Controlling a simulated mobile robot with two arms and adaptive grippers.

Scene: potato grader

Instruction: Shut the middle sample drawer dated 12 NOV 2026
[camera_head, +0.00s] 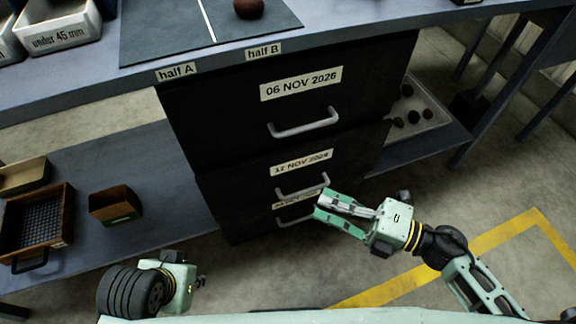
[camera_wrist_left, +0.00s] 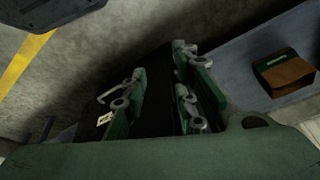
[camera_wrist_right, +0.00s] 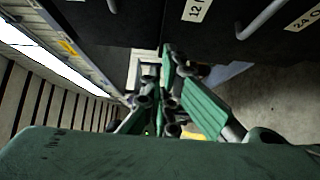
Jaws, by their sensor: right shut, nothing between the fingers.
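The middle drawer (camera_head: 245,177) bears the label 12 NOV 2026 (camera_head: 302,162) and a grey bar handle (camera_head: 302,187). It sits below the 06 NOV 2026 drawer (camera_head: 220,105). How far it stands out is hard to tell; no drawer inside shows. My right gripper (camera_head: 318,204) is shut and empty, with its fingertips by the right end of the middle and lower handles. Contact is unclear. The right wrist view shows its closed fingers (camera_wrist_right: 168,75) near the drawer fronts. My left gripper (camera_wrist_left: 165,98) is open and empty; its fingers are hidden in the head view.
A lower drawer handle (camera_head: 292,219) shows below, its label partly hidden. A bench top (camera_head: 90,82) overhangs the drawers. A low shelf (camera_head: 150,165) holds a wooden crate (camera_head: 60,190) and a small box (camera_head: 116,206). A tray (camera_head: 440,112) lies right. Floor is free at front right.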

